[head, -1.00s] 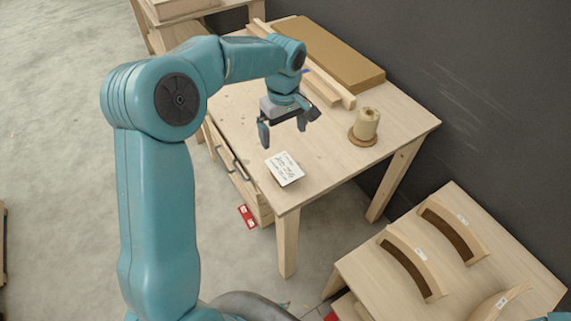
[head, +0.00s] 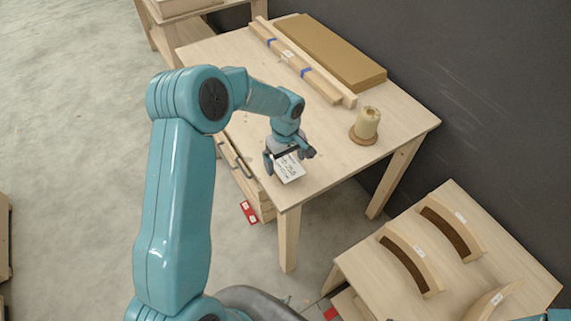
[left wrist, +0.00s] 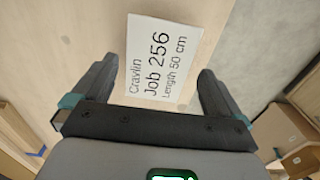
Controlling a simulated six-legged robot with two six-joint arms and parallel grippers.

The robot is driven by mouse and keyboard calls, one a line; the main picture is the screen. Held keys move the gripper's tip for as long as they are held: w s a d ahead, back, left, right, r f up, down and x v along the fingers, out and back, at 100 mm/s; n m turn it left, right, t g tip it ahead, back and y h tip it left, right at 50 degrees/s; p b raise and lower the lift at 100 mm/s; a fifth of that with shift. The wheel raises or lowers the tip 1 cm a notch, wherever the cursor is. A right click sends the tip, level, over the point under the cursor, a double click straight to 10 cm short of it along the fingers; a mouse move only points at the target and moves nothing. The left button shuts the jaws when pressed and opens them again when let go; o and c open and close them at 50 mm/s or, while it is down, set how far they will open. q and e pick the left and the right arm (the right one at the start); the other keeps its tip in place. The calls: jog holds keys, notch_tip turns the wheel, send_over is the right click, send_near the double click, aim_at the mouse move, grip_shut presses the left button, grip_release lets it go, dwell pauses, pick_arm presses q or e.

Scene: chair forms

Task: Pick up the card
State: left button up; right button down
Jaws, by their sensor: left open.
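The card (head: 289,168) is a small white rectangle with handwritten-style black text, near the front corner of the wooden table (head: 330,157). In the left wrist view the card (left wrist: 163,62) reads "Craylin, Job 256, Length 50 cm" and shows between and beyond the two dark fingers. My left gripper (head: 287,162) is open, with its fingers either side of the card; it also shows in the left wrist view (left wrist: 157,85). I cannot tell whether the fingers touch the card. The gripper hides the card's far edge in the head view. My right gripper does not show.
A spool of cord (head: 366,126) stands on the table to the right. Wooden strips (head: 300,62) and a brown board (head: 330,50) lie at the back. A lower table (head: 450,250) with curved wooden forms stands at the lower right. The tabletop around the card is clear.

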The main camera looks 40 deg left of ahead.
pick_arm(q)
jog(key=shift+w, duration=0.15)
jog(key=c, duration=1)
jog(key=shift+o, duration=0.2)
